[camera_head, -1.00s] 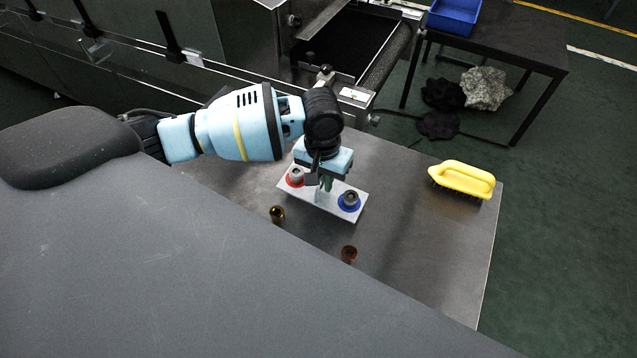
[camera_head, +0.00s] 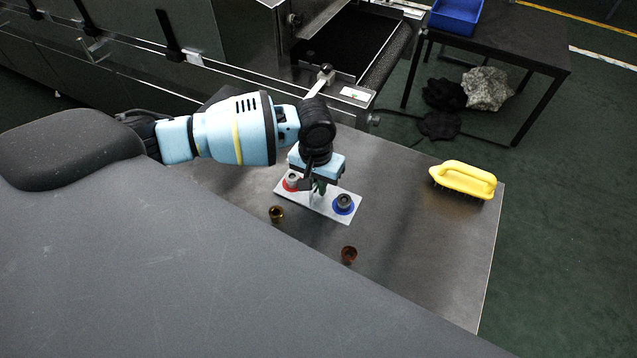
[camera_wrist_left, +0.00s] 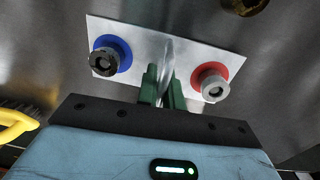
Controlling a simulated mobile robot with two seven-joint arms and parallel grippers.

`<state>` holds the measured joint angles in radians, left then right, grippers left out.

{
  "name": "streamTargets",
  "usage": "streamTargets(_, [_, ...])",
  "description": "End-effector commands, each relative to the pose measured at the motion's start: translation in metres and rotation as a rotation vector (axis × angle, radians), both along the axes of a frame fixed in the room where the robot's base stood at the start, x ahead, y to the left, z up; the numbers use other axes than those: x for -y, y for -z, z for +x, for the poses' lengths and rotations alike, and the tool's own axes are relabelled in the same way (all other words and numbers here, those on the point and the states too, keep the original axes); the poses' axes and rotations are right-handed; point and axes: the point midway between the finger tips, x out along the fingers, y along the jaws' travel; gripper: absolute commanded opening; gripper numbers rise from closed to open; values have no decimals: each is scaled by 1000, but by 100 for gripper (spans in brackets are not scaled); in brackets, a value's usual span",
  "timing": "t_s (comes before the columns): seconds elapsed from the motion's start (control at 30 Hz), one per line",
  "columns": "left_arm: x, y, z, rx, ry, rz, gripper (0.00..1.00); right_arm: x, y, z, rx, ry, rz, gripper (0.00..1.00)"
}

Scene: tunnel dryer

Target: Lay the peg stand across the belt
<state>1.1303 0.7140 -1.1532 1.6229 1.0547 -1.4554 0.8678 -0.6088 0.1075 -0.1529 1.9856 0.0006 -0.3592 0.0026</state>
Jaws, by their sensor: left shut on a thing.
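The peg stand (camera_head: 321,206) is a pale flat plate with a red ring and grey peg at one end and a blue ring and dark peg at the other. My left gripper (camera_head: 319,187) is over its middle, shut on an upright fin between the rings. The left wrist view shows the green fingers (camera_wrist_left: 163,90) on the fin of the stand (camera_wrist_left: 140,38). I cannot tell whether the plate touches the table. The dark belt (camera_head: 345,42) lies inside the dryer's mouth at the top. My right gripper is not seen.
The steel table (camera_head: 400,250) holds a yellow brush (camera_head: 465,180) at right, and a brass cup (camera_head: 277,213) and a copper cup (camera_head: 349,254) in front of the stand. A lever with a dark knob (camera_head: 326,71) stands by the belt. The table's right part is mostly clear.

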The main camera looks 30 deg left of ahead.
Motion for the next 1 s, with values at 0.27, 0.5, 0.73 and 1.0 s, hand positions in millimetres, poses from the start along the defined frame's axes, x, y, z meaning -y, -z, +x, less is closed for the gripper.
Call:
streamTargets(0.27, [0,0,0,0,0,0,30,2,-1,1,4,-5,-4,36])
streamTargets(0.5, [0,-1,0,0,0,0,30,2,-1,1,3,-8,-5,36])
streamTargets(0.73, [-1,-20,1,5,-1,0,30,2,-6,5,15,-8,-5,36])
streamTargets(1.0, [-3,-74,1,7,-1,-1,30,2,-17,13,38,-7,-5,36])
